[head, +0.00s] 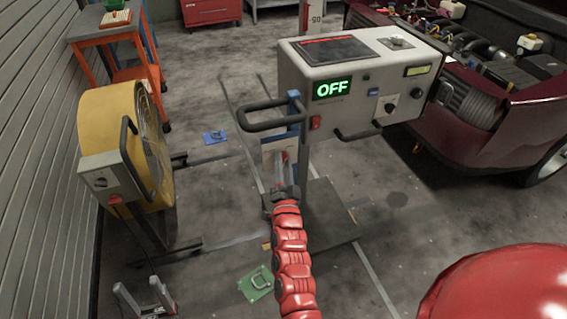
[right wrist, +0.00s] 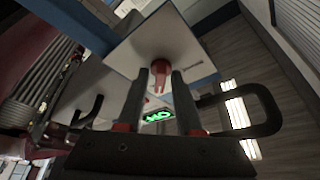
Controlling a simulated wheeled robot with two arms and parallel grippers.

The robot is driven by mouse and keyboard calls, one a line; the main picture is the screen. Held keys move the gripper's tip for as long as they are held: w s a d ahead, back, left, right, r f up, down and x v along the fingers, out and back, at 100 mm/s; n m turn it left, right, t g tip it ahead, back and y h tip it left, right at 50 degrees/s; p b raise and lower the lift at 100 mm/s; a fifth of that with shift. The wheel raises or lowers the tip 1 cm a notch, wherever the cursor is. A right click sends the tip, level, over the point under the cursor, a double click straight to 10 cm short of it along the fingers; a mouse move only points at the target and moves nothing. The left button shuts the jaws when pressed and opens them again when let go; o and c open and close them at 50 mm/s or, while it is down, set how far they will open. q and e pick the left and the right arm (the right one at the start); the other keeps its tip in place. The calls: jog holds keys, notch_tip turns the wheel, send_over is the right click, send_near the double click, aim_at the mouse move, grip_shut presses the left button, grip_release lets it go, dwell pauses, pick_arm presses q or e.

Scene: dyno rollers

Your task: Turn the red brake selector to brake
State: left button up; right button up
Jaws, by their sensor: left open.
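The red brake selector (right wrist: 160,74) is a small knob with a pointed handle on a pale plate (right wrist: 187,42); its label is too small to read. My right gripper (right wrist: 160,76) is open, with one dark finger on each side of the knob; I cannot tell whether they touch it. In the head view my right gripper (head: 284,172) is in front of the pale plate (head: 270,150) below the console, and the knob is not clearly distinguishable there. My left gripper (head: 138,288) is open and empty, low at the left edge, far from the selector.
The grey console (head: 340,80) has a green OFF display (head: 332,90), a red switch (head: 315,123) and black handles (head: 268,117). A yellow drum fan (head: 112,125) stands left and a dark red car (head: 510,120) right. A green item (head: 256,284) lies on the floor.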

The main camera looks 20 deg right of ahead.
grip_shut()
jog(key=shift+n, duration=0.3)
jog(key=n+y+b, duration=0.1)
jog(key=n, duration=0.2)
jog(key=n+t+y+b, duration=0.1)
jog(key=n+y+b, duration=0.1)
jog(key=n, duration=0.2)
jog(key=n+t+y+b, duration=0.1)
jog(key=n+y+b, duration=0.1)
jog(key=n, duration=0.2)
jog(key=shift+d+f, duration=0.1)
jog(key=shift+d, duration=0.05)
jog(key=n+y, duration=0.2)
jog(key=n, duration=0.1)
jog(key=n+y+b, duration=0.1)
jog(key=n+y, duration=0.1)
jog(key=n, duration=0.1)
jog(key=shift+n+g, duration=0.4)
jog(key=n+y, duration=0.1)
jog(key=n, duration=0.2)
jog(key=n+g+y, duration=0.1)
jog(key=n, duration=0.2)
jog(key=shift+d+n+g+y, duration=0.2)
jog(key=shift+n+g+y, duration=0.1)
jog(key=shift+n+y, duration=0.1)
jog(key=shift+n, duration=0.3)
